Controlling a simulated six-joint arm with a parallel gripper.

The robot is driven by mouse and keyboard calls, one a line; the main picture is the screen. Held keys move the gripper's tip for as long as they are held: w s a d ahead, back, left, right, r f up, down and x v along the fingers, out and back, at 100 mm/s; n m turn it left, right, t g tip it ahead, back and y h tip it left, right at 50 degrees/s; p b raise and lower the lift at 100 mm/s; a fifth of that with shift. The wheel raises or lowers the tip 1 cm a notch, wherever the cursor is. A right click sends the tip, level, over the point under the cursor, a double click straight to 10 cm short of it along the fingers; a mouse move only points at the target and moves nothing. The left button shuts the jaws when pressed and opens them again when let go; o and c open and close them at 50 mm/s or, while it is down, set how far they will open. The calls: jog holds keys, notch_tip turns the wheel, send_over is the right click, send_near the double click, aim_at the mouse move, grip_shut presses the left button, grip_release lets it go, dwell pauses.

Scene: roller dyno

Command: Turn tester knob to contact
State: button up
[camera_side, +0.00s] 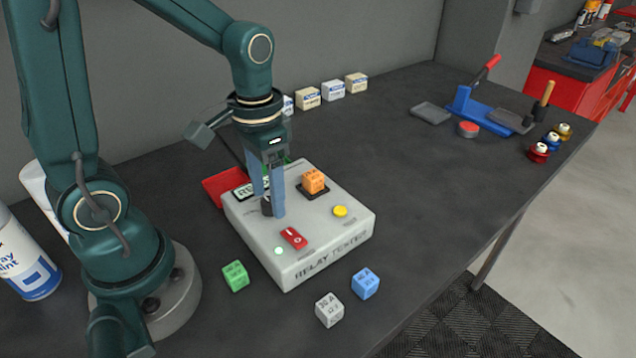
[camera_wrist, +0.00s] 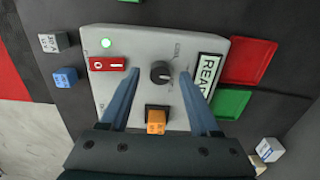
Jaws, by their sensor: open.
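The relay tester (camera_side: 330,225) is a light grey box on the dark bench. Its dark round knob (camera_wrist: 161,72) shows in the wrist view between my fingers, with small printed labels around it that are too small to read. In the side view the knob (camera_side: 266,207) is partly hidden by my gripper (camera_side: 270,206). My gripper points down over the knob, its blue fingers open, one on each side with gaps in the wrist view. An orange relay (camera_side: 313,181) sits in the tester's black socket. The display (camera_wrist: 207,75) reads "READ", the rest cut off or hidden.
A red rocker switch (camera_side: 293,238), lit green lamp (camera_side: 279,251) and yellow button (camera_side: 340,211) share the tester top. Green (camera_side: 235,275), blue (camera_side: 365,283) and grey (camera_side: 329,310) relays lie in front. A red tray (camera_side: 222,187) is behind.

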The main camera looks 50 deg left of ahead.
aim_at(268, 201)
jog(key=shift+r, duration=2.3)
jog(key=shift+d+r, duration=0.1)
jog(key=shift+r, duration=0.15)
jog(key=s+d+r+t, duration=0.3)
jog(key=s+t, duration=0.2)
jog(key=shift+r+t, duration=0.2)
jog(key=shift+t, duration=0.1)
